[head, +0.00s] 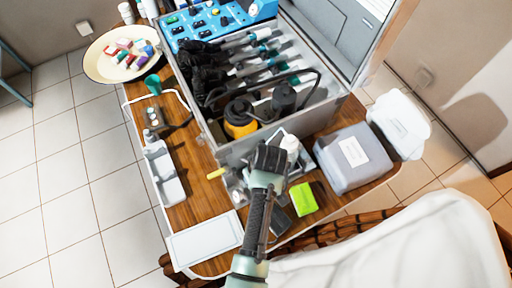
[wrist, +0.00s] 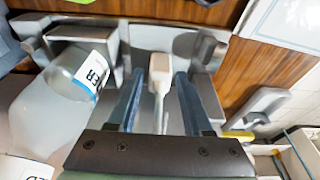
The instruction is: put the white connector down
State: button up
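The white connector (wrist: 160,72) shows in the wrist view, between the two fingers of my gripper (wrist: 158,95). A pale stem runs from it down toward the gripper body. A gap shows on each side of it, so the fingers appear apart from it. A grey metal holder (wrist: 150,36) lies behind and around it; whether the connector touches this holder is unclear. In the head view my gripper (head: 268,160) is over the wooden table (head: 203,212), in front of the open metal case (head: 240,150). The connector is hidden there by my arm.
A white bottle (wrist: 82,70) stands close to the left finger in the wrist view. A grey box (head: 352,158) is right of my gripper, a green block (head: 303,199) is nearer, and a white tray (head: 165,175) is left. A white pad (head: 205,242) lies at the front left.

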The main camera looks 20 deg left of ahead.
jog(key=shift+o, duration=0.5)
